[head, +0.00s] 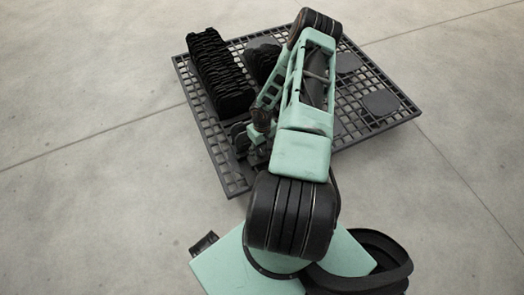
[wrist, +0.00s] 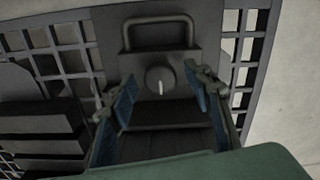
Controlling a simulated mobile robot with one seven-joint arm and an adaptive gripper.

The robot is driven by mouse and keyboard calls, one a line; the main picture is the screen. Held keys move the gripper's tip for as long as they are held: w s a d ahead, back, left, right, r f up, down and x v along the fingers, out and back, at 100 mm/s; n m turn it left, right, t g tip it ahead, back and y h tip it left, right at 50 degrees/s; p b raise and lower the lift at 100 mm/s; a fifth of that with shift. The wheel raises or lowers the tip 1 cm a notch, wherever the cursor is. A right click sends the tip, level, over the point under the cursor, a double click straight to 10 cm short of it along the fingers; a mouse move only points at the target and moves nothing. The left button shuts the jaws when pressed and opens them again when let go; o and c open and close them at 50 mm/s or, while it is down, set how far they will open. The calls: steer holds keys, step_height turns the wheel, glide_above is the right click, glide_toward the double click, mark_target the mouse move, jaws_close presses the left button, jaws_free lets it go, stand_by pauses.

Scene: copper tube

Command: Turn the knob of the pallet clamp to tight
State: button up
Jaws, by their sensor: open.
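The knob (wrist: 160,80) is a dark round dial with a short pale mark in its lower half. It sits on the dark clamp (wrist: 185,57), below a handle loop (wrist: 158,22), in the wrist view. My gripper (wrist: 160,84) is open, with a blue-padded finger on either side of the knob in the picture. I see a gap between each finger and the knob, and cannot tell how far the tips are from its face. In the head view my gripper (head: 256,134) is low at the pallet's near left edge, where my arm hides the knob.
The dark grid pallet (head: 236,183) lies on a bare concrete floor. A black ribbed block (head: 220,72) stands at its back left, with another dark lump (head: 262,60) beside it. Flat grey discs (head: 381,103) lie on the right. Floor around the pallet is clear.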

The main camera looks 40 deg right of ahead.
steer(key=shift+c, duration=0.2)
steer(key=c, duration=1.1)
